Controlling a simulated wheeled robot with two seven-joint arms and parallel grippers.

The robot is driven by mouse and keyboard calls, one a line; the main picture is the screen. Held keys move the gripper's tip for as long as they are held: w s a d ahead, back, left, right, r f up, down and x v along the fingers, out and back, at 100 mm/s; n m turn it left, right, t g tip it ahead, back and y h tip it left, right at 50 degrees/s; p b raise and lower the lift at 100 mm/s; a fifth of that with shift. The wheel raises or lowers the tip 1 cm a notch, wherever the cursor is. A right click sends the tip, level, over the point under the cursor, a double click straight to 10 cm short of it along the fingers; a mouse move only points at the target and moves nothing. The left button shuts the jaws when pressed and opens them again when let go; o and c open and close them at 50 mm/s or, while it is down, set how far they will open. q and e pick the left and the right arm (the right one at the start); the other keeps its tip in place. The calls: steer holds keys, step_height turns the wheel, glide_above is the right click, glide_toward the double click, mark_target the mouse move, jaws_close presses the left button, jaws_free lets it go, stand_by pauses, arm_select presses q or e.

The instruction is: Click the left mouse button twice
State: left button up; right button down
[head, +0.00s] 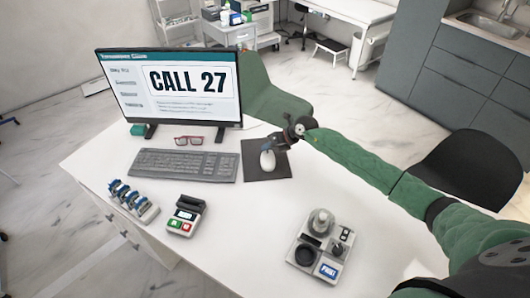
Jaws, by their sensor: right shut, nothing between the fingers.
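A white computer mouse (267,159) sits on a dark mouse pad (258,172) to the right of the keyboard. My right gripper (276,147) comes in from the right and is shut, with nothing held. Its tips are at the far end of the mouse, low over it; I cannot tell whether they touch a button. The monitor (170,88) stands behind the keyboard and reads "CALL 27". My left gripper is out of view.
A dark keyboard (182,165) lies left of the pad, with red glasses (188,141) behind it. A stamp rack (133,201), a card terminal (186,215) and a grey device with a blue label (320,246) stand nearer. The white table (245,225) is bare between them.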

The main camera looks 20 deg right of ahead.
stand_by(0.3)
steer(key=shift+r+p, duration=1.35)
steer(key=shift+r, duration=1.2)
stand_by(0.7)
